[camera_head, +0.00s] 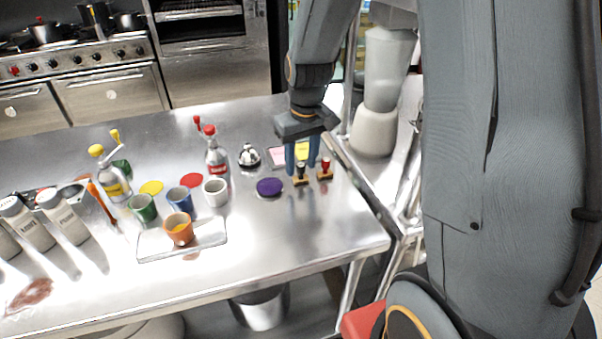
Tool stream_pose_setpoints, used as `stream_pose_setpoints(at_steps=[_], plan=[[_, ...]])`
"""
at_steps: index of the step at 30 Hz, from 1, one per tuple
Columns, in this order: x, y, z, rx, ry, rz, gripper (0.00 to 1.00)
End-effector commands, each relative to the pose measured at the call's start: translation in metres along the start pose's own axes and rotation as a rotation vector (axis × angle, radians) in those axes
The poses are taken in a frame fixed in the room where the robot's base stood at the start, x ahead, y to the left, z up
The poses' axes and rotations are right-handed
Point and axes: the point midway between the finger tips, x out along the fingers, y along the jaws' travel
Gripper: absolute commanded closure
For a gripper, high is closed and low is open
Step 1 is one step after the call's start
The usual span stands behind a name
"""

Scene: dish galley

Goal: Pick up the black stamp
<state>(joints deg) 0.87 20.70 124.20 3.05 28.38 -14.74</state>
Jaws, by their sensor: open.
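The black stamp (300,173) stands upright on the steel table (330,235), near its right end. It has a dark handle on a small brown base. A red-handled stamp (325,169) stands just to its right. My gripper (302,160) points down at the black stamp, its blue fingers apart. The fingers show on either side of the black handle in this view, but I cannot tell how far down they reach around it or whether they touch it.
A purple disc (269,187) lies left of the stamps. Pink (278,155) and yellow (303,149) pads lie behind. A bell (249,155), bottles, several cups and a white tray (152,246) stand further left. The table's right edge is close; its front right corner is clear.

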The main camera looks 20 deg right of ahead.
Motion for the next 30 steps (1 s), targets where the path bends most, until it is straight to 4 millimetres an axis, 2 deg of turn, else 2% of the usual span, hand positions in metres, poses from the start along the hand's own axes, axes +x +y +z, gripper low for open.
stream_pose_setpoints(at_steps=[4,12,19,30], plan=[[0.0121,-0.0002,0.0002,0.000,0.000,0.000,0.60],[0.0145,-0.0002,0.0000,0.000,0.000,0.000,0.60],[0.0143,-0.0002,0.0000,0.000,0.000,0.000,0.99],[0.0080,0.0000,-0.0016,0.000,0.003,0.001,1.00]])
